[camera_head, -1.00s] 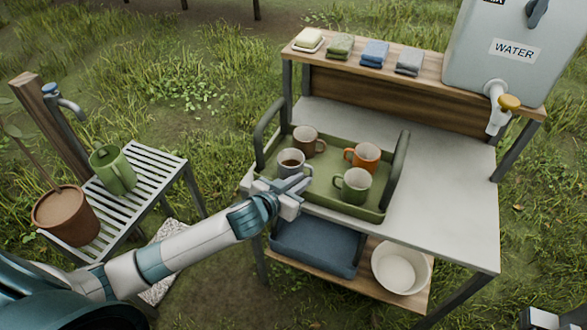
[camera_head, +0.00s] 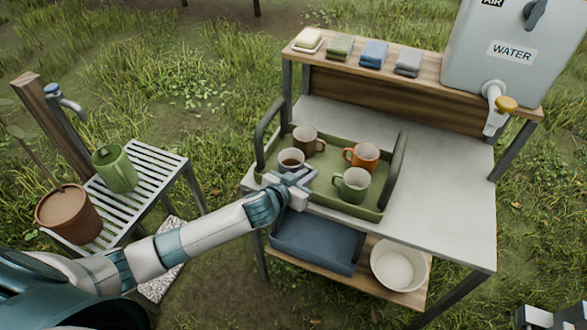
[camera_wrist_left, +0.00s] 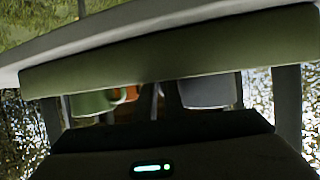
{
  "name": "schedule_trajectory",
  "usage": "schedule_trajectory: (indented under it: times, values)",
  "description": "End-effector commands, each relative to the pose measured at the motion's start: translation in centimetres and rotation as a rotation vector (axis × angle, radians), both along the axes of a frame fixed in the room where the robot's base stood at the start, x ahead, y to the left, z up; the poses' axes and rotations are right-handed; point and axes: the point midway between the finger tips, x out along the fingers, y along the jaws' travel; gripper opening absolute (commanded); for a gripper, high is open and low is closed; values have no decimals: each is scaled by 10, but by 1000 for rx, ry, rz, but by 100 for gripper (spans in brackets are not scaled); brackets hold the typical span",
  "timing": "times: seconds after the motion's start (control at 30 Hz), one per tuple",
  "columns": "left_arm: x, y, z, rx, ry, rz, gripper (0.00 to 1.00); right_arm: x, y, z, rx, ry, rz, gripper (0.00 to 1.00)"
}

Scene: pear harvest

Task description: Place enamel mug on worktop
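A pale grey mug with dark contents, apparently the enamel mug (camera_head: 291,158), stands in the front left of the green tray (camera_head: 325,196) on the worktop (camera_head: 440,210). My left gripper (camera_head: 300,180) is at the tray's front edge, close to this mug, and hides its lower part. Contact with the mug cannot be told. A small part of my right arm (camera_head: 540,318) shows at the lower right corner.
Brown (camera_head: 307,141), orange (camera_head: 363,156) and green mugs (camera_head: 352,186) share the tray. Its tall handles rise at both ends. The worktop right of the tray is clear. A water tank (camera_head: 505,50) and a shelf with cloths (camera_head: 373,53) stand behind.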

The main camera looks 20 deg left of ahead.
Motion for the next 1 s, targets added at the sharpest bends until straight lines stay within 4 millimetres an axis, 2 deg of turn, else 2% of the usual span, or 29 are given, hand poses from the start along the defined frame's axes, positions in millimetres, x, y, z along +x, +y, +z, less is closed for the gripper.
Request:
schedule_trajectory:
  times: [0.53,0.67,0.8,1.0]
  values:
    - [1,0,7,0,-2,1,0,0,8,-2,8,0,-1,31]
    - [1,0,20,-1,-3,0,0,0,8,-6,7,0,0,31]
    - [1,0,43,-2,-6,-1,0,0,6,-12,6,-1,0,31]
    - [-24,-33,63,-5,-3,-3,0,1,4,-20,4,-1,0,31]
